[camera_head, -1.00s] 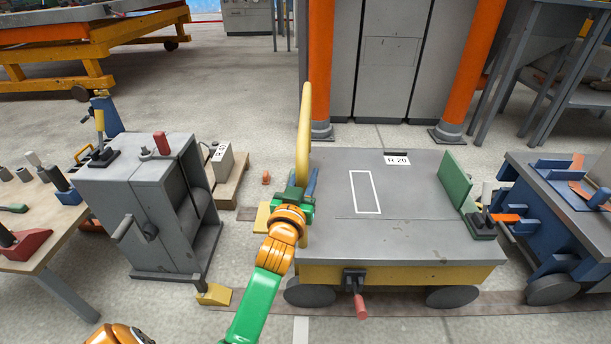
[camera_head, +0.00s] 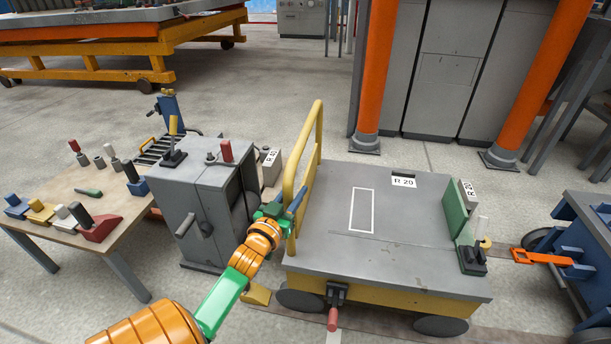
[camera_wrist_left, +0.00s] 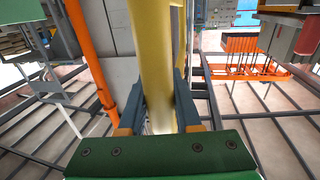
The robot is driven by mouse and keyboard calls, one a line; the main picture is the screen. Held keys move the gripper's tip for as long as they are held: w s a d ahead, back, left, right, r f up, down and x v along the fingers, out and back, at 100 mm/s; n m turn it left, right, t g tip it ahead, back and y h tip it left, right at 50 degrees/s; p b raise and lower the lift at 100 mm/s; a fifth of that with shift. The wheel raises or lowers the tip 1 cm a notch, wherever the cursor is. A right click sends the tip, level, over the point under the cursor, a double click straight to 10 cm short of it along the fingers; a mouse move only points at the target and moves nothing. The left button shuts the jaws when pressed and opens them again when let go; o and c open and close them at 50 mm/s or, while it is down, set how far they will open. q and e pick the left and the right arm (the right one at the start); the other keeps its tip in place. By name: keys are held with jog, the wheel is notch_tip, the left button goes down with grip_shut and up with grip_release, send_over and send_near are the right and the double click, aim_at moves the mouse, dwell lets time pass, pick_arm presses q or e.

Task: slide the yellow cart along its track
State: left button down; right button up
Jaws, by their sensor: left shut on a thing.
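The yellow cart (camera_head: 385,300) has a grey top with a white rectangle and an "R 20" label. Its yellow push handle (camera_head: 317,135) stands upright at the left end. My left gripper (camera_head: 292,207) is shut on the handle's near upright. In the left wrist view, its two blue-grey fingers (camera_wrist_left: 160,103) flank the yellow handle tube (camera_wrist_left: 152,50). The track shows only as a dark strip (camera_head: 480,337) on the floor, mostly hidden under the cart. My right gripper is not in view.
A grey cabinet (camera_head: 210,205) stands close left of the cart. A tool table (camera_head: 125,215) is farther left. A blue cart (camera_head: 590,235) is at the right, across a gap with an orange hook (camera_head: 540,257). Orange posts (camera_head: 375,75) stand behind.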

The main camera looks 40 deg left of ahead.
pick_arm(q)
jog(key=shift+s+a, duration=0.1)
jog(key=shift+a, duration=0.1)
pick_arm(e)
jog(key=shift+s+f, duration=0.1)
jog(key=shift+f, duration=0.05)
pick_arm(q)
jog(key=c, duration=0.8)
grip_release()
jog(key=shift+c, duration=0.2)
jog(key=shift+o, duration=1.2)
jog(key=shift+s+a, duration=0.1)
jog(key=shift+a, duration=0.1)
jog(key=p+v, duration=0.2)
jog(key=v, duration=0.5)
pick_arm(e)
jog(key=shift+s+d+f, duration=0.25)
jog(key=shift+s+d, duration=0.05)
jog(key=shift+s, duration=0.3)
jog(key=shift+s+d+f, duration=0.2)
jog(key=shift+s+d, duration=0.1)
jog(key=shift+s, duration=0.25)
pick_arm(q)
jog(key=shift+d, duration=0.1)
